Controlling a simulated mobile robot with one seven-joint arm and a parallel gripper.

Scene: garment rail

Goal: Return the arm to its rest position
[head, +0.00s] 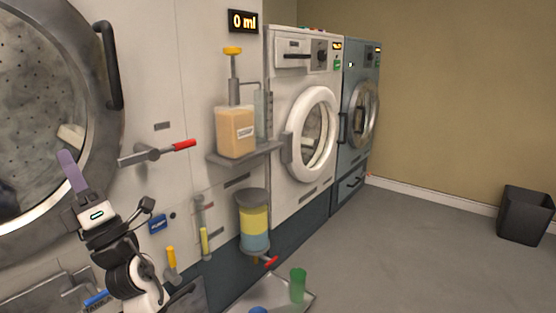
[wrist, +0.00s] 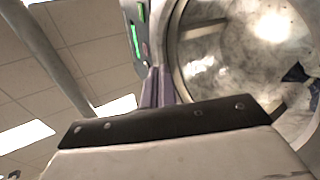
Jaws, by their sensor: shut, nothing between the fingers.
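My gripper (head: 66,156) points upward at the left of the head view, in front of the large round drum door (head: 22,215). Its purple fingers are together with nothing between them. In the wrist view the fingers (wrist: 158,72) show beside the round glass door (wrist: 225,60), with the ceiling (wrist: 90,45) at the left. My arm is bent below the gripper, at the lower left of the head view. I cannot tell the exact gap between the fingers and the door.
A red-tipped lever (head: 183,145) sticks out right of my gripper. A soap dispenser (head: 235,132) stands on a shelf further right. A tray (head: 268,295) with a green cup (head: 298,285) lies low in front. Open floor (head: 420,250) stretches right to a black bin (head: 525,215).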

